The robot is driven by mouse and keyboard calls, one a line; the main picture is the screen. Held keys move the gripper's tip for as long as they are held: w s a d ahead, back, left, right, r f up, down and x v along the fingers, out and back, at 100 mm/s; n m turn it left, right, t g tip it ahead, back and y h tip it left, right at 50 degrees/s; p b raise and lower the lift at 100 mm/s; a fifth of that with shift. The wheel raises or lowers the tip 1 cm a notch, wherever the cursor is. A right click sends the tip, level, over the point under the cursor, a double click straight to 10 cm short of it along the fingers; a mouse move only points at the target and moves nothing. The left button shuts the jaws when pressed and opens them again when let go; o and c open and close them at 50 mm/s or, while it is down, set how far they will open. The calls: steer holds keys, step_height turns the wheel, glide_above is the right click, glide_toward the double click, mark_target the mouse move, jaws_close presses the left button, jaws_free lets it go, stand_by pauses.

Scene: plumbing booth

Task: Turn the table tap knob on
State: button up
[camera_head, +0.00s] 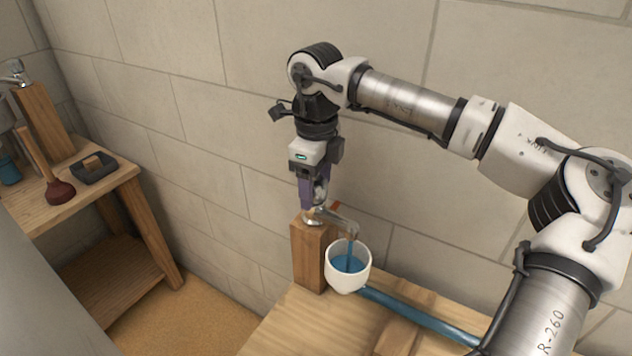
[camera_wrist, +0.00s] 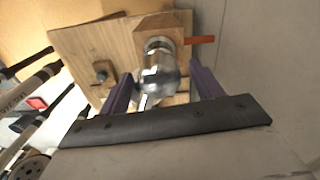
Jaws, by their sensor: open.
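The metal table tap (camera_head: 340,222) sits on top of an upright wooden post (camera_head: 308,255), its spout pointing right. Its shiny round knob (camera_wrist: 158,72) lies between my two purple fingers in the wrist view. My gripper (camera_head: 312,205) points down over the tap with its jaws open (camera_wrist: 158,80). Contact between fingers and knob cannot be told. An orange-red bar (camera_wrist: 200,40) sticks out beside the knob. A white cup (camera_head: 347,280) stands below the spout with blue inside, and a blue strip shows under the spout.
A blue pipe (camera_head: 425,316) runs right from near the cup along the wooden table (camera_head: 275,330). A block wall (camera_head: 240,130) is close behind. At left, another wooden table (camera_head: 125,175) holds a plunger (camera_head: 58,190), a dark tray (camera_head: 95,170) and another tap (camera_head: 17,73).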

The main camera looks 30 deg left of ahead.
mark_target(316, 180)
step_height(316, 180, up, 14)
steer(key=b, duration=0.1)
steer(key=shift+f, duration=0.15)
steer(key=shift+f, duration=0.1)
stand_by(0.5)
